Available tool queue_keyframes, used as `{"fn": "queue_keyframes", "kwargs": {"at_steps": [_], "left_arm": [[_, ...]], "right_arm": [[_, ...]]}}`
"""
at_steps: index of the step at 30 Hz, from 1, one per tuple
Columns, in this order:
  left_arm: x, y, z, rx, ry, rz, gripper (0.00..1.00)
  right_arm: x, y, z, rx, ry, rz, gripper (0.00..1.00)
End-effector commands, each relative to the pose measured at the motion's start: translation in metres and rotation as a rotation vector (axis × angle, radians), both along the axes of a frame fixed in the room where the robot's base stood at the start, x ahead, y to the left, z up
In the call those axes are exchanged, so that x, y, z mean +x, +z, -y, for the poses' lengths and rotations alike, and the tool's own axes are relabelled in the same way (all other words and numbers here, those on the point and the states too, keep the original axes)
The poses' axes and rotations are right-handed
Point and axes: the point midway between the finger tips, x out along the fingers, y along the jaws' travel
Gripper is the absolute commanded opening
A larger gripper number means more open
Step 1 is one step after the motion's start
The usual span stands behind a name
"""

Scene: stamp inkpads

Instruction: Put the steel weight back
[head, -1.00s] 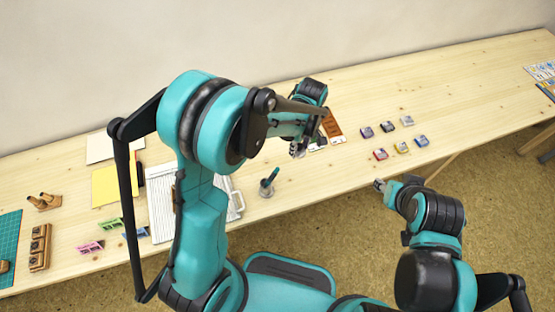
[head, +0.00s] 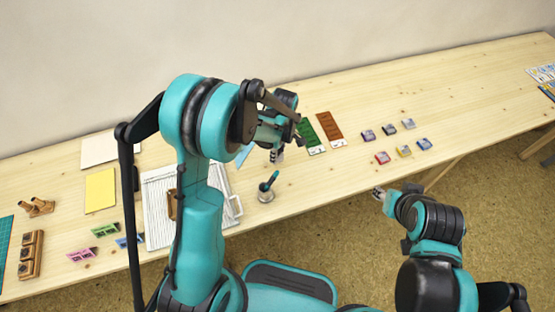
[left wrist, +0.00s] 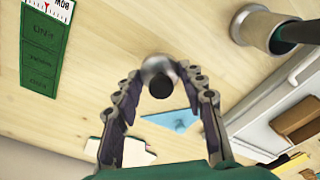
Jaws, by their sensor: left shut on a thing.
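The steel weight (left wrist: 154,66) is a small silvery piece with a dark round knob, seen in the left wrist view between the finger ends. My left gripper (left wrist: 160,82) is shut on it. In the head view my left gripper (head: 277,154) is over the table, left of the green strip (head: 312,138) and behind the pot with the teal-handled tool (head: 266,195). The weight is small there and partly hidden by the fingers. My right gripper (head: 378,193) is at the table's front edge, away from the weight; its finger opening is too small to tell.
A brown strip (head: 330,128) lies right of the green one. Several inkpads (head: 403,150) sit farther right. A light-blue sheet (head: 243,155) and a white ridged board (head: 157,222) lie to the left, partly behind my arm. The far right of the table has free room.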

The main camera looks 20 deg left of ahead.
Motion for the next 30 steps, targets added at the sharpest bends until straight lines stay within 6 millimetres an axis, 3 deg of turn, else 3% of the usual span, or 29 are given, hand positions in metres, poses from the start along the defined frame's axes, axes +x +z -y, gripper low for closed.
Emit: {"fn": "queue_keyframes", "kwargs": {"at_steps": [9, 21, 22, 23, 24, 30], "left_arm": [[0.000, -0.040, -0.001, 0.000, -0.001, 0.000, 0.01], [0.000, -0.044, 0.000, 0.000, 0.000, 0.000, 0.01], [0.000, -0.043, 0.000, 0.000, 0.000, 0.000, 0.48], [0.000, -0.043, 0.000, 0.000, 0.000, 0.000, 0.56], [0.000, -0.043, 0.000, 0.000, 0.000, 0.000, 0.61], [0.000, -0.043, 0.000, 0.000, 0.000, 0.000, 0.61]], "right_arm": [[0.000, -0.018, 0.000, 0.000, 0.000, 0.000, 0.40], [0.000, -0.022, 0.000, 0.000, 0.000, 0.000, 0.40], [0.000, -0.021, 0.000, 0.000, 0.000, 0.000, 0.40], [0.000, -0.020, 0.000, 0.000, 0.000, 0.000, 0.40], [0.000, -0.020, 0.000, 0.000, 0.000, 0.000, 0.40], [0.000, -0.020, 0.000, 0.000, 0.000, 0.000, 0.40]]}}
